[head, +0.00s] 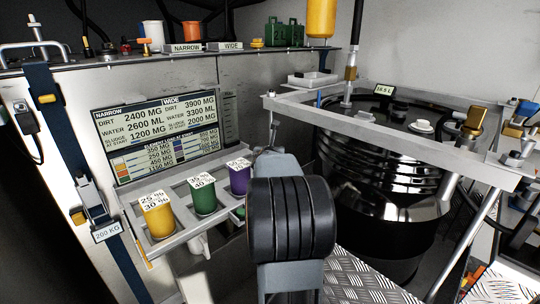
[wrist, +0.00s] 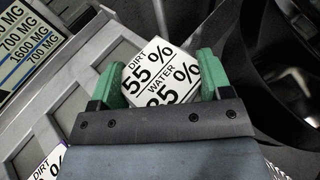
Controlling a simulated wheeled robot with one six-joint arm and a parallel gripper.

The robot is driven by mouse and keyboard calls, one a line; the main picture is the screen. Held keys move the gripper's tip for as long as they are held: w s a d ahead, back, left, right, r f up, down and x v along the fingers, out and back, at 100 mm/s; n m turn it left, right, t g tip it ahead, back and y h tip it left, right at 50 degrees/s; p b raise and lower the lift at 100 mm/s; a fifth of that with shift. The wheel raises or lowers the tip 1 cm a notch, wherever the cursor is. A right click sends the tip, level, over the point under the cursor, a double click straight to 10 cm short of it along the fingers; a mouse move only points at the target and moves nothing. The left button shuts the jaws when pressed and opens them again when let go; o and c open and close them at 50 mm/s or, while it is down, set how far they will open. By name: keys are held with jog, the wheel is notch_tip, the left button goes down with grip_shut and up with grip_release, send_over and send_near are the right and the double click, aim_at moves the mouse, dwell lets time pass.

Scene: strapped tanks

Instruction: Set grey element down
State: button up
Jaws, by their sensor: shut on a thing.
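My gripper (wrist: 161,78) has green fingers shut on the two sides of the grey element (wrist: 160,70). Only its white top label shows, reading dirt 55 % and water, with a second figure partly cut off. Its sides are hidden, so I cannot tell its body colour or whether its base touches anything. It appears over or beside the grey slotted tray (wrist: 75,110). In the head view my black and grey arm hides the held element and most of the gripper, near the right end of the tray (head: 165,245).
Yellow (head: 159,218), green (head: 203,196) and purple (head: 239,180) elements stand in the tray. A display panel (head: 160,130) rises behind it. A black ribbed drum (head: 370,170) under a grey frame (head: 400,136) stands close on the right.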

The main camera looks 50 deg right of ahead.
jog(key=o, duration=1.6)
jog(key=shift+f, duration=0.1)
